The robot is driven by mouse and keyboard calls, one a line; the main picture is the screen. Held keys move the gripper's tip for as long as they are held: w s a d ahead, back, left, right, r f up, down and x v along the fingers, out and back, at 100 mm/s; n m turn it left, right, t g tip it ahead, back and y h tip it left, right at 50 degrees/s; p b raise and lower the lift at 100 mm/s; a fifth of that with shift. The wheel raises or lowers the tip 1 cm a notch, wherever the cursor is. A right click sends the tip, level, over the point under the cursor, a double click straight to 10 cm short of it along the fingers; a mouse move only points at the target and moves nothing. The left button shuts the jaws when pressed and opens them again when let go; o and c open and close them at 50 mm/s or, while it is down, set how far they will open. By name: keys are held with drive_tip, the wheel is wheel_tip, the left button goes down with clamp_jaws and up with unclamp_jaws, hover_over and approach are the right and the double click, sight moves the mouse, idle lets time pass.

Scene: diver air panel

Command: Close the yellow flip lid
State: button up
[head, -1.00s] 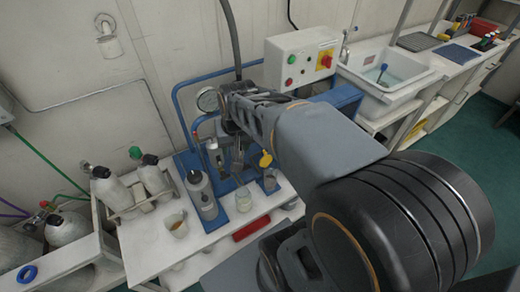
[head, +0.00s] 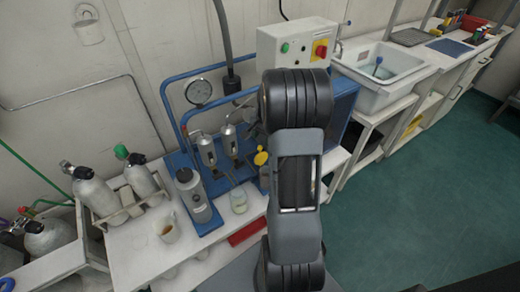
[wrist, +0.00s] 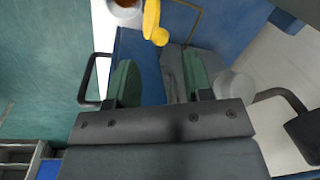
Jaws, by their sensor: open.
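The yellow flip lid (head: 261,157) stands raised near the right end of the blue base, just left of my arm in the head view. It also shows at the top of the wrist view (wrist: 151,18), with a small yellow knob at its lower end. Beside it there is a round white-rimmed opening (wrist: 125,4) with brown contents, cut off by the picture edge; the lid does not cover it. My gripper (wrist: 162,84) is open, its two green-padded fingers apart with nothing held between them. The lid lies beyond the fingertips, apart from them. In the head view my arm hides the gripper.
A gauge (head: 199,92), metal cylinders and a grey bottle (head: 193,195) stand left of the lid. A glass beaker (head: 238,201) is in front. A control box (head: 298,42) hangs behind. The green floor (head: 400,200) at right is clear.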

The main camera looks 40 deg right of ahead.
sight(260, 147)
drive_tip(key=f, duration=0.4)
drive_tip(key=w+f, duration=0.1)
drive_tip(key=f, duration=0.2)
drive_tip(key=shift+a, duration=0.2)
drive_tip(key=shift+c, duration=0.2)
drive_tip(key=shift+s+r, duration=0.1)
clamp_jaws()
